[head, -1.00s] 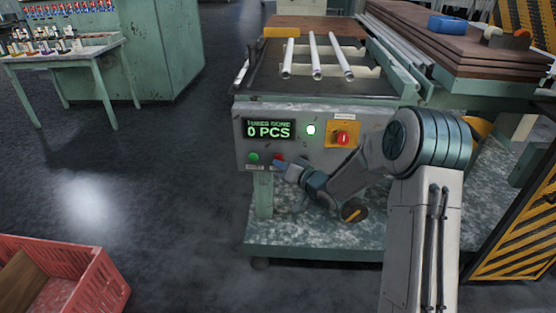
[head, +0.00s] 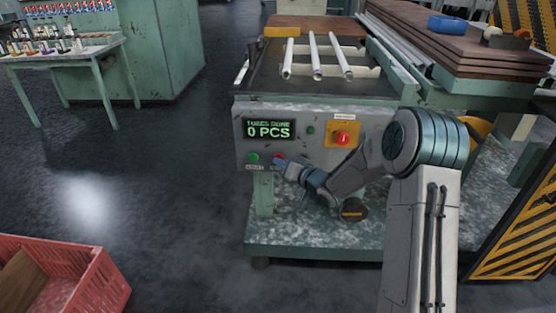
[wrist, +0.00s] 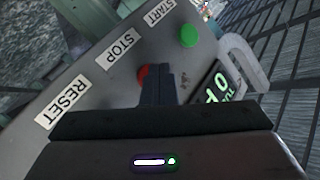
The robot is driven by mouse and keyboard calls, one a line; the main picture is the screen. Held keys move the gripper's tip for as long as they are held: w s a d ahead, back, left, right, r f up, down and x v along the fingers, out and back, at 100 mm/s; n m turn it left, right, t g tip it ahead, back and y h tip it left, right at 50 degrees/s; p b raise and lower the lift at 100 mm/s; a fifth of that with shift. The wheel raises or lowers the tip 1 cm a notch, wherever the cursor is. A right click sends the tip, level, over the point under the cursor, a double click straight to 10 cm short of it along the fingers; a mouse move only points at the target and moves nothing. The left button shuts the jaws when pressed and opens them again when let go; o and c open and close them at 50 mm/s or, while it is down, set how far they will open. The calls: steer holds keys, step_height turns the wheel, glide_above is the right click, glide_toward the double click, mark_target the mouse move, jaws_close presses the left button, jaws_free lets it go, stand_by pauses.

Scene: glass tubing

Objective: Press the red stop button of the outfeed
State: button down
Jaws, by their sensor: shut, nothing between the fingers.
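The red stop button (wrist: 143,74) shows in the wrist view beside the STOP label (wrist: 118,53), partly hidden behind my fingers. In the head view a bit of the red button (head: 279,156) shows at the lower part of the grey panel. My gripper (wrist: 158,72) is shut and empty, its fingertips right at the button in the picture. I cannot tell whether they touch it. In the head view my gripper (head: 282,163) is at the panel's lower edge. The small round lamp (head: 311,130) on the panel is dark.
The green start button (wrist: 188,36) is beside the red one. A larger red button on a yellow plate (head: 343,135) is up and to the right. The display (head: 269,129) reads 0 PCS. Glass tubes (head: 317,58) lie on top. A red crate (head: 88,285) stands on the floor.

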steer(key=shift+s, duration=0.9)
steer(key=shift+s+b, duration=0.35)
steer(key=shift+s, duration=2.15)
steer(key=shift+a, duration=0.1)
